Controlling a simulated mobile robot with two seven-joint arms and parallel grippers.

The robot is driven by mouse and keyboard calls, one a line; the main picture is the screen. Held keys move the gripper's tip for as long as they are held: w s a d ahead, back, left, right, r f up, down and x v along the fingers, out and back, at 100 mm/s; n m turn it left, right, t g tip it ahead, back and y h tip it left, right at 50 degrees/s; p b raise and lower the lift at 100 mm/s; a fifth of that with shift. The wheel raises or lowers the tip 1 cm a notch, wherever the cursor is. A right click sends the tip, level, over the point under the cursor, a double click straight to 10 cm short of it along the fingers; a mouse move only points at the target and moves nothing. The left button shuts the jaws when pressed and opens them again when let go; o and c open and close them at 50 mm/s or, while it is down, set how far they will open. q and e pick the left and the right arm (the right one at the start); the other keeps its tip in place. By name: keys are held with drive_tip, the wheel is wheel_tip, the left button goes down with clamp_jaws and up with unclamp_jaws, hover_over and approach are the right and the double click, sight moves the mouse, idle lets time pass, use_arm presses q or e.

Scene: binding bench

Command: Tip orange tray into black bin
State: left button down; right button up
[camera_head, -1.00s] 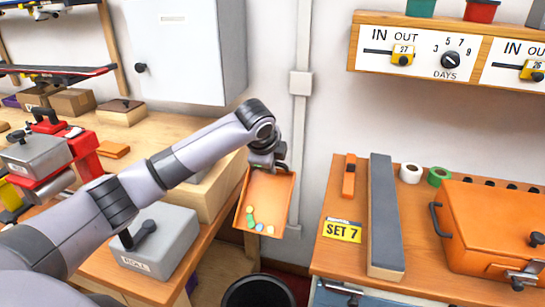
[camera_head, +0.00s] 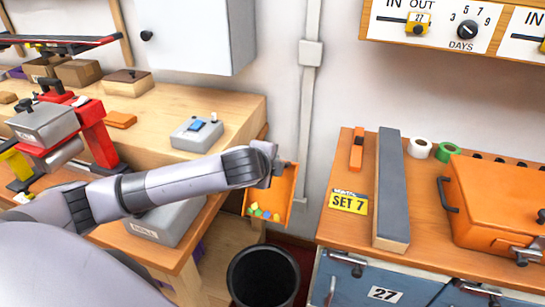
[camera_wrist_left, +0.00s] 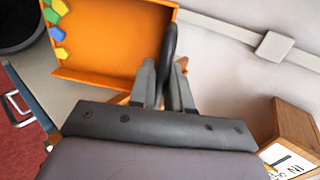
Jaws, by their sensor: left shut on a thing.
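The orange tray (camera_head: 286,190) hangs tilted in the gap between the two benches. It also shows in the wrist view (camera_wrist_left: 120,38). Several small coloured pieces (camera_head: 263,213) lie along its lower edge; in the wrist view (camera_wrist_left: 55,25) they are blue, green and yellow. My left gripper (camera_head: 275,168) is shut on the tray's upper edge; its fingers also show in the wrist view (camera_wrist_left: 163,80). The black bin (camera_head: 262,277) stands on the floor, below the tray in the head view; I cannot tell whether the tray is directly over it. My right gripper is out of view.
The left wooden bench (camera_head: 180,105) carries a grey switch box (camera_head: 196,133) and a red press (camera_head: 95,135). The right bench (camera_head: 330,240) holds a long grey-topped bar (camera_head: 391,190), a SET 7 card (camera_head: 348,201) and an orange case (camera_head: 495,205). A wall pipe (camera_head: 305,120) runs behind the tray.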

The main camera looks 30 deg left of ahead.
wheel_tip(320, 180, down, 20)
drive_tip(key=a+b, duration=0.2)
drive_tip(key=b, duration=2.1)
use_arm(q)
drive_tip(key=s+d+f+t+y+b, duration=0.1)
drive_tip(key=s+f+t+b, duration=0.1)
drive_tip(key=s+f+t, duration=0.3)
drive_tip(key=s+d+f+t+y+b, duration=0.1)
drive_tip(key=s+f+t, duration=0.4)
drive_tip(key=s, duration=0.5)
drive_tip(key=shift+d+f+b, duration=0.8)
drive_tip(key=shift+f+b, duration=0.05)
drive_tip(key=shift+f, duration=0.45)
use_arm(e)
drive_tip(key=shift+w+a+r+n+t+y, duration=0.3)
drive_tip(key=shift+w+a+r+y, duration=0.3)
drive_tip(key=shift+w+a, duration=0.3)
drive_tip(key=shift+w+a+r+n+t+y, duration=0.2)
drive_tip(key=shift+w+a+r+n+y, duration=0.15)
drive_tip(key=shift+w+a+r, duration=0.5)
